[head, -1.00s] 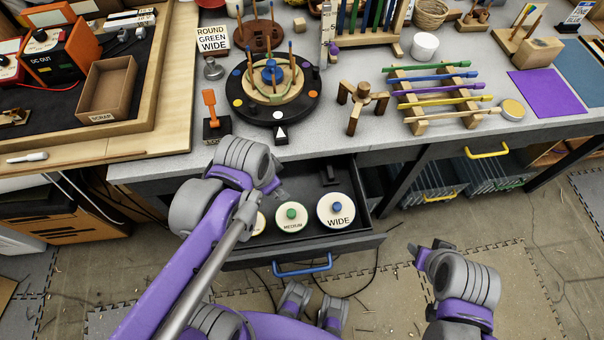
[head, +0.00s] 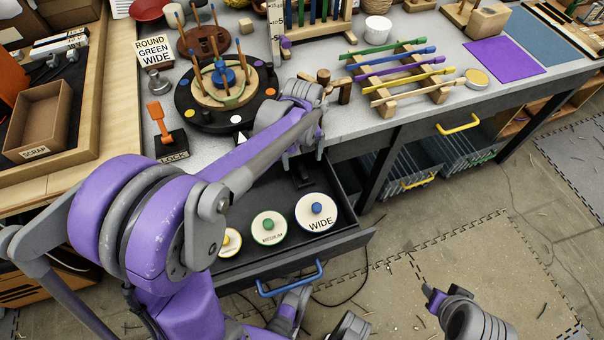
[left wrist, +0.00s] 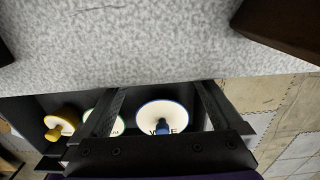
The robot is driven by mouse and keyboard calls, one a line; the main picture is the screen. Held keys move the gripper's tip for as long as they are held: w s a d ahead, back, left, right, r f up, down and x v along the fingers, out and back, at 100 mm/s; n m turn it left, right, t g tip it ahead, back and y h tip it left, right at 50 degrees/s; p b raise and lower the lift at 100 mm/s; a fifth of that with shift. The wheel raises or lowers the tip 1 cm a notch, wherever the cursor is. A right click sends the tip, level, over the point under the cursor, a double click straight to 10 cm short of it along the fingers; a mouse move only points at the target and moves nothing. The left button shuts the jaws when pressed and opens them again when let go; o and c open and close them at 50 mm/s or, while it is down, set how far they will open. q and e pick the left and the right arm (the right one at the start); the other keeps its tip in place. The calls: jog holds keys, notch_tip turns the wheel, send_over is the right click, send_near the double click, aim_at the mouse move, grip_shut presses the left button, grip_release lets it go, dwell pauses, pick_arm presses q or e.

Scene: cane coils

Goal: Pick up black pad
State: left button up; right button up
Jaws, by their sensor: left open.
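A small black block-like shape, likely the black pad (head: 301,178), lies in the open dark drawer (head: 340,243) near its back, behind the WIDE disc. It is dark on dark, so its outline is unclear. I cannot make it out in the left wrist view. My left gripper (head: 304,157) is over the back of the drawer by the bench edge, just above the black shape, partly hidden by its own wrist. In the left wrist view its two black fingers (left wrist: 158,108) are apart with nothing held. My right gripper (head: 432,294) hangs over the floor at lower right; its jaws are unclear.
The drawer holds the WIDE disc (head: 317,212), the MEDIUM disc (head: 269,227) and a yellow-rimmed disc (head: 229,242). The bench edge overhangs the drawer's back. A wooden rack (head: 410,82) with coloured strips and a round black turntable (head: 195,112) stand on the bench.

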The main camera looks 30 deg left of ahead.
aim_at(304, 174)
pick_arm(q)
notch_tip(304, 174, down, 2)
jog(key=shift+f, duration=0.2)
jog(key=f, duration=0.2)
jog(key=f+b, duration=0.1)
jog(key=f, duration=0.2)
jog(key=shift+s+d+f, duration=0.15)
jog(key=shift+d+f, duration=0.15)
jog(key=shift+d, duration=0.1)
jog(key=c, duration=1.4)
